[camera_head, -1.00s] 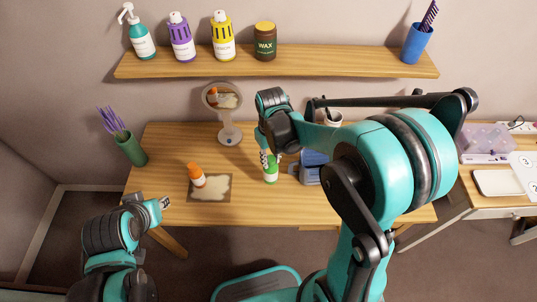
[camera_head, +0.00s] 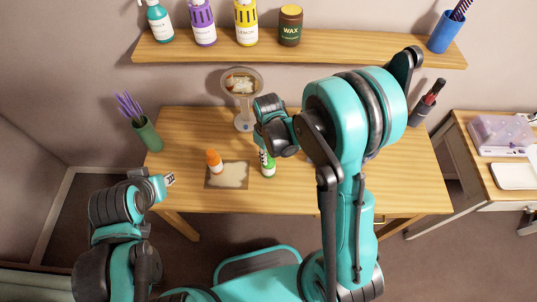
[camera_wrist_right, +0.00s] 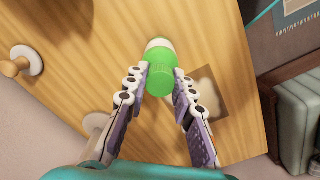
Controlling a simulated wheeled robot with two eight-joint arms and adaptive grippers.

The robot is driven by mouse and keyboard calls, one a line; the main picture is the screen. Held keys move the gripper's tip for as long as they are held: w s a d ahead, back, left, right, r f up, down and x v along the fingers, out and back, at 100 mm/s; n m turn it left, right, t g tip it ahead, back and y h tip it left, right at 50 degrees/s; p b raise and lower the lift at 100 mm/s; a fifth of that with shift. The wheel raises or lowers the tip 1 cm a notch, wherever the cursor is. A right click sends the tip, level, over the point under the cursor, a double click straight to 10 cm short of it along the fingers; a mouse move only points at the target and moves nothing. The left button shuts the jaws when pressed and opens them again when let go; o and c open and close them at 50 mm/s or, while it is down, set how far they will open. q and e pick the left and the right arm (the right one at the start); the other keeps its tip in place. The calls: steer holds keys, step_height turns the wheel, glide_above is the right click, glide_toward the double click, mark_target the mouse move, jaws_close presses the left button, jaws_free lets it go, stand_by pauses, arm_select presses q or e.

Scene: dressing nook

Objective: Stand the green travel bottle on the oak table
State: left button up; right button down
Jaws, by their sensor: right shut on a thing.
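The green travel bottle (camera_head: 267,170) is in my right gripper (camera_head: 263,150), over the oak table (camera_head: 330,198), just right of the mat. In the right wrist view the bottle (camera_wrist_right: 160,80) is pinched between the two fingers of my right gripper (camera_wrist_right: 160,88), its pale end pointing away from the wrist. It looks roughly upright in the head view. I cannot tell whether its base touches the table. My left gripper (camera_head: 169,179) is empty at the table's front left; its jaw gap is too small to read.
An orange-capped bottle (camera_head: 215,160) stands at the back left of the beige mat (camera_head: 228,184). A round mirror (camera_head: 243,122) and a green vase (camera_head: 147,134) stand behind. A dark holder (camera_head: 422,110) is at the right. The front right tabletop is clear.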

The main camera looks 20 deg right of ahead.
steer(key=shift+f, duration=0.2)
steer(key=c, duration=1.3)
jaws_free()
steer(key=shift+r, duration=0.1)
steer(key=shift+r, duration=0.3)
step_height(320, 180, up, 11)
steer(key=p, duration=0.3)
steer(key=s+d+r+m+t, duration=0.1)
steer(key=s+r+m+t, duration=0.1)
steer(key=s+r, duration=0.1)
steer(key=s+d+r+m+t, duration=0.2)
steer(key=s+r, duration=0.2)
steer(key=s+d+r+m+t, duration=0.1)
steer(key=s+r+m+t, duration=0.1)
steer(key=s+r+t, duration=0.1)
steer(key=shift+s+d+r+p, duration=0.2)
steer(key=shift+s+d+p, duration=0.1)
steer(key=shift+d, duration=0.1)
